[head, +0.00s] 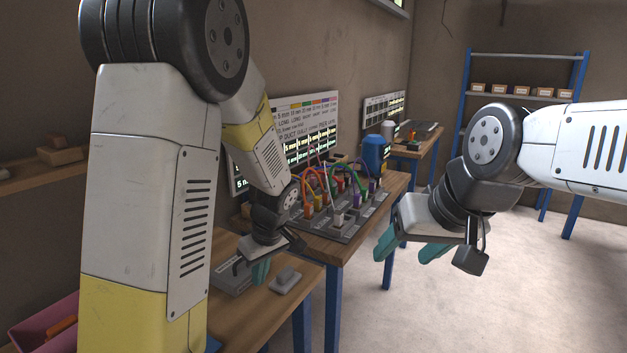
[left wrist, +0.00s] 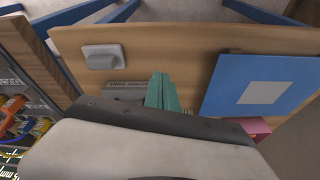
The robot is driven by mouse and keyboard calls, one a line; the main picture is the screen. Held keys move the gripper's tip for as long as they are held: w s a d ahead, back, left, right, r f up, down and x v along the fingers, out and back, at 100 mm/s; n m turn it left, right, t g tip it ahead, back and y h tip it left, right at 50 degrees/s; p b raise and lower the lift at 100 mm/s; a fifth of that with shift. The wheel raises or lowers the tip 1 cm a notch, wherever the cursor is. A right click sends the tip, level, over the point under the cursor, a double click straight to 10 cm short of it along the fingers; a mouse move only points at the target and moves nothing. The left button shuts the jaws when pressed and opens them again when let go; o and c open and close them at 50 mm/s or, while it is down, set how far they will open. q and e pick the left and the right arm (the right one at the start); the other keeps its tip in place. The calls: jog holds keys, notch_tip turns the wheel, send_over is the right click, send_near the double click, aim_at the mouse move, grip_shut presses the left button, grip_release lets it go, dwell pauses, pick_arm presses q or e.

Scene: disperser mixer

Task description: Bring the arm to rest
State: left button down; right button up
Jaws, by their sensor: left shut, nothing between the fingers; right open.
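My left arm comes in large from the left of the head view. Its gripper (head: 261,270) hangs over the wooden workbench, near a grey block-like object (head: 286,279). In the left wrist view the teal fingers (left wrist: 161,92) are together with nothing between them, above a grey box with lettering that they partly hide. My right gripper (head: 408,250) is at the right of the head view, with its teal fingers apart and empty, over the open floor.
A grey panel (head: 335,232) with several coloured cables stands on the bench behind my left gripper. A blue container (head: 374,153) stands farther back. A blue square plate (left wrist: 235,102) lies on the bench. Shelving (head: 525,98) with small boxes is at the back right.

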pick_arm(q)
jog(key=s+r+m+t+h, duration=0.4)
jog(key=s+r+m, duration=0.5)
jog(key=s+r, duration=0.7)
jog(key=shift+a+r+m+h, duration=0.4)
jog(key=shift+r, duration=0.75)
jog(key=shift+s, duration=0.1)
